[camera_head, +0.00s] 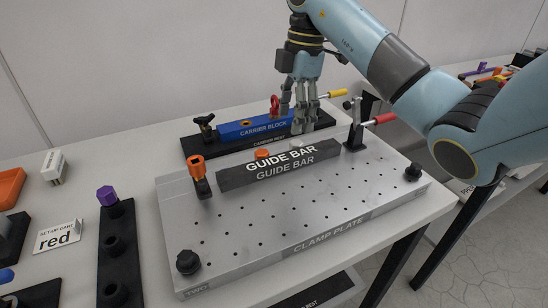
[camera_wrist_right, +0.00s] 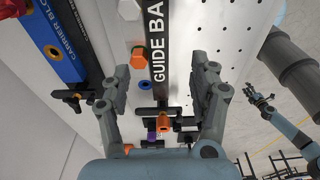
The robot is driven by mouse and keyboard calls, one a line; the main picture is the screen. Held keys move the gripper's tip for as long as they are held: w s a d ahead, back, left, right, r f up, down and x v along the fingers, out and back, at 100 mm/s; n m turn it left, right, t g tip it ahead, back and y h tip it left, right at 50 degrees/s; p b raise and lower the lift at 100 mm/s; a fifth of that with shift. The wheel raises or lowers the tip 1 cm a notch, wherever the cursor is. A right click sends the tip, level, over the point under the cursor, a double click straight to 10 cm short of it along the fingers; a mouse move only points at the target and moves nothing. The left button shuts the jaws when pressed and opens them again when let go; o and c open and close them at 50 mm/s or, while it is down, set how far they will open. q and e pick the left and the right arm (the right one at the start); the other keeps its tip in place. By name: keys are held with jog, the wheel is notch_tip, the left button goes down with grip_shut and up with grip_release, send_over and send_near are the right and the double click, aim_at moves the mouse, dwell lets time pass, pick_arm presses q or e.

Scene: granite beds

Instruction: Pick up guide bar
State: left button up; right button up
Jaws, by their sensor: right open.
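The guide bar (camera_head: 280,168) is a long dark grey bar with white lettering, lying along the back part of the perforated clamp plate (camera_head: 340,205). My right gripper (camera_head: 305,122) hangs pointing down behind the bar, in front of the blue carrier block (camera_head: 252,128) in the head view. In the right wrist view its open fingers (camera_wrist_right: 164,72) are spread to either side of the line of the guide bar (camera_wrist_right: 158,48), with nothing held. No contact with the bar is visible. A small distant gripper (camera_wrist_right: 262,102), apparently my left, shows at the wrist view's right; its jaw state is unclear.
An orange-topped clamp (camera_head: 197,172) stands at the bar's left end and a red-handled clamp (camera_head: 362,128) near its right end. Black knobs (camera_head: 188,262) sit at plate corners. A set-up card (camera_head: 58,236) reading "red" and a dark peg rack (camera_head: 118,250) are left.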

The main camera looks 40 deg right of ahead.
jog(key=b, duration=0.4)
send_over(283, 158)
jog(key=d, duration=0.1)
jog(key=f, duration=0.3)
jog(key=s+f, duration=0.1)
jog(key=f, duration=0.1)
jog(key=shift+d, duration=0.1)
jog(key=shift+w+a+f+b, duration=0.1)
jog(key=shift+w+f+b, duration=0.05)
jog(key=shift+f+b, duration=0.3)
jog(key=shift+w+a+f+b, duration=0.1)
jog(key=shift+f+b, duration=0.25)
jog(key=shift+f, duration=0.05)
jog(key=f, duration=0.3)
jog(key=shift+w+a+f, duration=0.1)
jog(key=shift+w+a, duration=0.2)
jog(key=shift+a, duration=0.05)
jog(key=shift+c, duration=1.5)
pick_arm(q)
jog(key=s+f, duration=0.3)
jog(key=f, duration=0.3)
pick_arm(e)
grip_shut()
